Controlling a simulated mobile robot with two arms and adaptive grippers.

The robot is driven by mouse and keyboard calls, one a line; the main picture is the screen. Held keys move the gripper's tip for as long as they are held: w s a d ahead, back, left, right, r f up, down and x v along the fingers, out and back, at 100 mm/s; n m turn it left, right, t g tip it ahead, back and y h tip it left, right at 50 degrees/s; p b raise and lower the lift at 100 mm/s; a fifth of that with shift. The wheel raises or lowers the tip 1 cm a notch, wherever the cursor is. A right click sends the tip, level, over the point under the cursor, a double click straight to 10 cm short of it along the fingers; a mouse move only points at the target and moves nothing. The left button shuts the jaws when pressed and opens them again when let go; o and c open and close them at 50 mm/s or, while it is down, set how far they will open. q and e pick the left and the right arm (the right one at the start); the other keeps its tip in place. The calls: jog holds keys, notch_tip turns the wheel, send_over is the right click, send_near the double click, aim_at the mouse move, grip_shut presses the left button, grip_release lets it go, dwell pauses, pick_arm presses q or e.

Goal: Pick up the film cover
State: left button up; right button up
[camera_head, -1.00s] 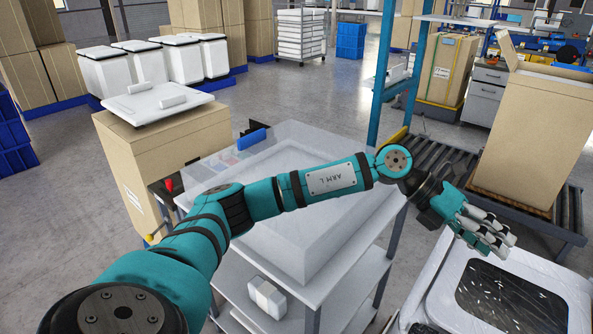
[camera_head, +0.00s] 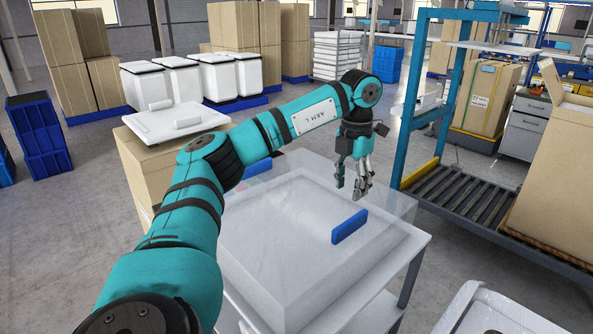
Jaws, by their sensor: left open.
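The film cover (camera_head: 298,212) looks like a clear, see-through sheet lying over a white box on the cart, in the middle of the head view. It has a blue handle (camera_head: 349,227) at its right side and another blue handle (camera_head: 257,168) at its far left, partly hidden by my left arm. My left gripper (camera_head: 350,192) points down above the far right part of the cover, behind the right-hand blue handle. Its fingers are apart and empty. My right gripper is out of view.
The white cart (camera_head: 408,250) carries the covered box. A cardboard box with a white lid (camera_head: 172,124) stands to the left. A roller conveyor (camera_head: 462,200) with a tall carton (camera_head: 555,165) is at right. A white-edged container (camera_head: 480,312) shows at the bottom right.

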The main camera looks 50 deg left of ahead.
aim_at(351, 219)
pick_arm(q)
jog(key=f, duration=0.4)
jog(key=shift+w+p, duration=0.3)
notch_tip(351, 219, down, 2)
jog(key=shift+f, duration=0.1)
jog(key=shift+d+f+p, duration=0.1)
jog(key=shift+f+p, duration=0.2)
jog(key=shift+p, duration=0.15)
jog(key=f, duration=0.1)
jog(key=f+p, duration=0.1)
jog(key=f, duration=0.1)
jog(key=shift+w+d+f, duration=0.1)
jog(key=shift+w+f, duration=0.2)
jog(key=shift+f, duration=0.05)
jog(key=shift+f+p, duration=0.3)
jog(key=shift+f, duration=0.2)
grip_shut()
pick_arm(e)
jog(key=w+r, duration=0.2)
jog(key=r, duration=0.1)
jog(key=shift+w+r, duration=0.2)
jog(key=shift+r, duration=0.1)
